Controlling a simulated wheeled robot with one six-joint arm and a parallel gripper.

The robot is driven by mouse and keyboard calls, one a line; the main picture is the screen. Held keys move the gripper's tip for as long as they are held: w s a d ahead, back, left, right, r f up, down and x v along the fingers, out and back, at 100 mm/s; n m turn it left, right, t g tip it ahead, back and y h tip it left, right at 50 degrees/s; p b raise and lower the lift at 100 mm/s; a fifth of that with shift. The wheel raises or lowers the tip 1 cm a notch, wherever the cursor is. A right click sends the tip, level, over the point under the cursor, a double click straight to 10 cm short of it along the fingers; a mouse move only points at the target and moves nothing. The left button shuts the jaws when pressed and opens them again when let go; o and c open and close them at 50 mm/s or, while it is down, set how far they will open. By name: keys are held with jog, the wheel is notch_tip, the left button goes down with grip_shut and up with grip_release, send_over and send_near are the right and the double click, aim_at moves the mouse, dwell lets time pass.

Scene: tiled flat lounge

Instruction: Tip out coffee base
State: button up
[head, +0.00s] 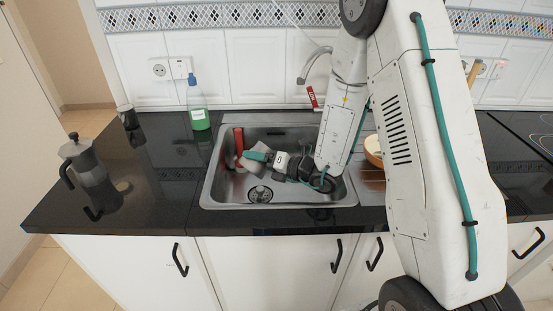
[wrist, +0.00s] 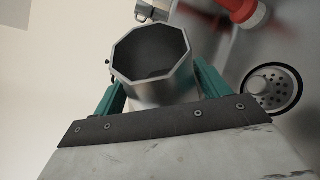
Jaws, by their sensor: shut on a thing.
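The coffee base (wrist: 155,92) is an eight-sided grey metal cup. In the wrist view it sits between the teal fingers of my gripper (wrist: 160,86), which is shut on it. Its open mouth faces the wrist camera and its inside looks plain dark grey; I cannot tell if anything is left in it. In the head view my gripper (head: 262,157) is low over the sink (head: 215,190), pointing left, and the base is small and partly hidden there. The drain (wrist: 272,90) is to the right of the base; it also shows in the head view (head: 260,194).
A red object (head: 238,141) stands at the sink's left side. A grey moka pot part (head: 88,168) with a black handle stands on the dark counter at left. A green soap bottle (head: 198,110) and a dark cup (head: 128,116) stand behind. The counter left of the sink is mostly clear.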

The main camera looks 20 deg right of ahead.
jog(key=shift+d+r+m+t+y, duration=0.15)
jog(key=shift+r+m+y, duration=0.2)
jog(key=shift+m, duration=0.35)
jog(key=shift+a+r+m+t+y, duration=0.15)
jog(key=shift+r+m, duration=0.3)
jog(key=shift+m, duration=0.25)
dwell(0.7)
jog(key=shift+w+d+r+m+t+y+p, duration=0.15)
jog(key=shift+w+d+r+m, duration=0.05)
jog(key=shift+d+m, duration=0.2)
jog(key=shift+w+d+r+m+t+y+p, duration=0.15)
jog(key=shift+d+r+m, duration=0.05)
jog(key=shift+d+m, duration=0.2)
dwell(0.4)
jog(key=shift+w+d+r+m+t+p, duration=0.1)
jog(key=shift+d+r+m+t, duration=0.2)
jog(key=shift+m, duration=0.6)
jog(key=shift+w+d+r+m+t+p, duration=0.15)
jog(key=shift+r+m+t, duration=0.25)
jog(key=shift+m, duration=0.5)
jog(key=shift+d+r+m+t+p, duration=0.1)
jog(key=shift+d+r+m+t, duration=0.2)
jog(key=shift+m, duration=0.6)
dwell(0.5)
jog(key=shift+w+d+r+m+t, duration=0.15)
jog(key=shift+r+m+t, duration=0.15)
jog(key=shift+r+m, duration=0.25)
jog(key=shift+d+r+m+t, duration=0.1)
jog(key=shift+r+m+t, duration=0.2)
jog(key=shift+r+m, duration=0.2)
